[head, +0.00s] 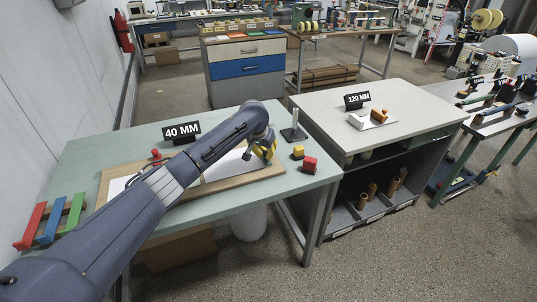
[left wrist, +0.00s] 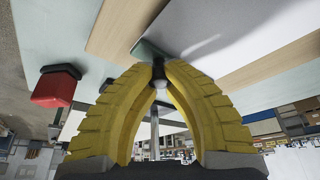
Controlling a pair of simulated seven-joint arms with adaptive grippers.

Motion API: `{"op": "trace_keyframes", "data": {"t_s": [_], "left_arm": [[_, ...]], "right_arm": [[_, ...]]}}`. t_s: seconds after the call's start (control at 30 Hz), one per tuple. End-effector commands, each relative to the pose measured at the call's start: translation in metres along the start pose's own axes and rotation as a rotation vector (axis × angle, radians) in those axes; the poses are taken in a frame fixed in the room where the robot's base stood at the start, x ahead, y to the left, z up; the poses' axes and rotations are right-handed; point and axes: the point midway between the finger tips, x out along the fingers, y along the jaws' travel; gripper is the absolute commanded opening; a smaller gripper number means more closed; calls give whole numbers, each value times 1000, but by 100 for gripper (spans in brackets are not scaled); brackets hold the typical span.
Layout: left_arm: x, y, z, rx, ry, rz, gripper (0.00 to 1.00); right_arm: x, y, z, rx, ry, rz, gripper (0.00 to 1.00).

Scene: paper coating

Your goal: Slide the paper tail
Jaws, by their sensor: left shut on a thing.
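The white paper (head: 228,166) lies along a wooden board (head: 272,172) on the pale green table, partly hidden behind my left arm. It also shows in the left wrist view (left wrist: 210,28). My left gripper (head: 267,153), with yellow fingers, is at the board's right end. In the left wrist view the fingertips (left wrist: 158,70) are closed together at the paper's near end, and a small dark piece with a pale round end shows between them. The exact grip on the paper tail is hard to make out. My right gripper is not in view.
A yellow block (head: 298,151), a red block (head: 309,164) and an upright post stand (head: 294,132) are to the gripper's right. A 40 MM sign (head: 182,131) stands behind the board. Red, blue and green bars (head: 50,222) lie at the far left. A 120 MM table (head: 420,105) stands at right.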

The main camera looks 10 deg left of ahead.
Motion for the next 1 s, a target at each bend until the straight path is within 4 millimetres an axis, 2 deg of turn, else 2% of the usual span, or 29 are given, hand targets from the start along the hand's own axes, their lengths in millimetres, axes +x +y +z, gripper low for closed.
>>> {"op": "trace_keyframes", "data": {"t_s": [0.1,0.13,0.4,0.77,1.0], "left_arm": [[0,-1,0,-1,1,-2,0],[0,-1,0,-1,1,-2,14],[0,0,0,0,0,0,46],[-5,0,0,1,1,1,46],[-39,0,-1,3,3,0,46]], "right_arm": [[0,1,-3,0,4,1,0],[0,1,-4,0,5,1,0],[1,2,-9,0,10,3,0],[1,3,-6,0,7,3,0],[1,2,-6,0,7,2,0]]}}
